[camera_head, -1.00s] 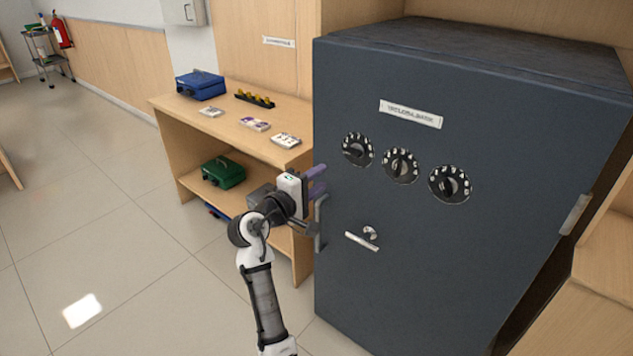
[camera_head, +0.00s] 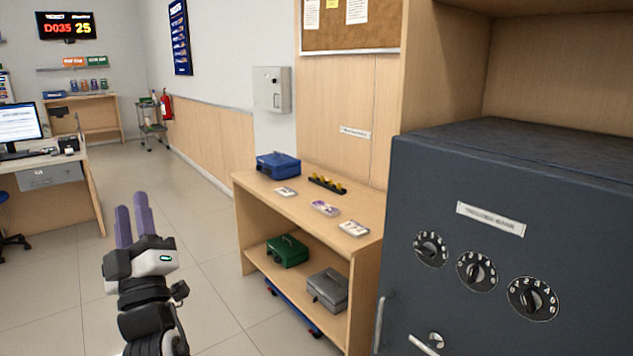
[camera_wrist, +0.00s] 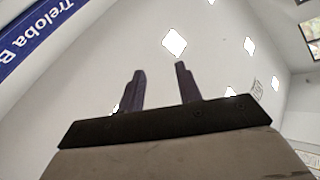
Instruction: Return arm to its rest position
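My gripper (camera_head: 134,222) is raised in front of the floor at the lower left of the head view, its two purple fingers pointing up. In the wrist view the fingers (camera_wrist: 160,88) stand apart with nothing between them, against a white ceiling with bright lights. The gripper is clear of the dark grey safe (camera_head: 420,180), which stands at the right with its door closed. The safe door shows three black dials, a label and a handle (camera_head: 383,322).
A wooden shelf unit (camera_head: 240,200) holds a blue cash box (camera_head: 278,165), banknote bundles, a green box (camera_head: 287,250) and a grey box (camera_head: 328,289). A desk (camera_head: 90,190) with a monitor stands at the left. The tiled floor between is open.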

